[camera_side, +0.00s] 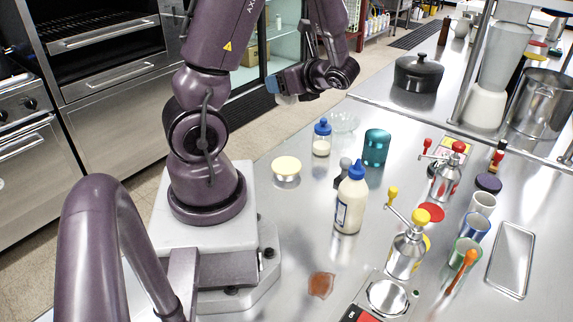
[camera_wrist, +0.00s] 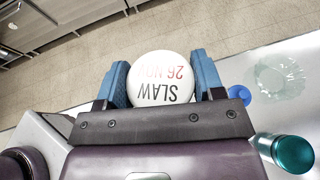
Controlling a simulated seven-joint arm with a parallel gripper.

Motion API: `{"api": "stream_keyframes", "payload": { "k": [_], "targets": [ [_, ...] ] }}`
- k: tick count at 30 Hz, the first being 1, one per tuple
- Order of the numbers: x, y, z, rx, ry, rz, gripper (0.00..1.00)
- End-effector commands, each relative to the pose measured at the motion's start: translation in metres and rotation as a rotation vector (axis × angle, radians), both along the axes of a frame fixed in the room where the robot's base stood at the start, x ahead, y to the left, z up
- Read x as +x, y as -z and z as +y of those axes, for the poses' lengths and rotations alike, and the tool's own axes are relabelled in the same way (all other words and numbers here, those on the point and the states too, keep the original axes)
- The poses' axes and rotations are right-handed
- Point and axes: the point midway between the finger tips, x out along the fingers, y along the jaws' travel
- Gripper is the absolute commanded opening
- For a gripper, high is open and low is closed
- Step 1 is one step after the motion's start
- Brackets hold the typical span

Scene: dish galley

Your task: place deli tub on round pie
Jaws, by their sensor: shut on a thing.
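The deli tub (camera_wrist: 161,78) has a white round lid reading "SLAW 26 NOV". My gripper (camera_wrist: 160,84) is shut on it, with a blue finger on each side. In the side view my gripper (camera_side: 290,80) is high at the back, over the floor side of the counter. A small pale part of the tub (camera_side: 286,99) shows beneath the fingers. The round pie (camera_side: 286,166), with a pale yellow top in a silvery dish, stands on the counter right of my base. The tub is well above and apart from it. The pie is not seen in the wrist view.
A blue-capped shaker (camera_side: 321,139), a glass bowl (camera_side: 344,122), a teal canister (camera_side: 375,147) and a blue-capped sauce bottle (camera_side: 349,203) stand right of the pie. A reddish-brown piece (camera_side: 321,285) lies in front. The counter just around the pie is clear.

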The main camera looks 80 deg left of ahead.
Motion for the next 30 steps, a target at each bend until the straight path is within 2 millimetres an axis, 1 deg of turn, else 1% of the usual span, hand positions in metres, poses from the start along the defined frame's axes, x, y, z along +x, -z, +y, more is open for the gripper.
{"api": "stream_keyframes", "payload": {
  "k": [3,9,12,17,21,26,30],
  "targets": [
    [-0.001,0.028,0.0,-0.005,-0.001,0.01,0.36],
    [-0.001,0.076,0.0,-0.004,-0.002,0.006,0.36],
    [-0.001,0.091,0.0,-0.001,-0.002,0.004,0.36],
    [-0.001,0.109,0.0,-0.001,-0.003,0.002,0.36],
    [-0.001,0.132,0.0,-0.003,-0.003,0.002,0.36],
    [-0.001,0.147,0.0,-0.001,-0.003,0.0,0.36],
    [-0.001,0.164,0.0,-0.002,-0.003,0.001,0.36]
  ]
}}
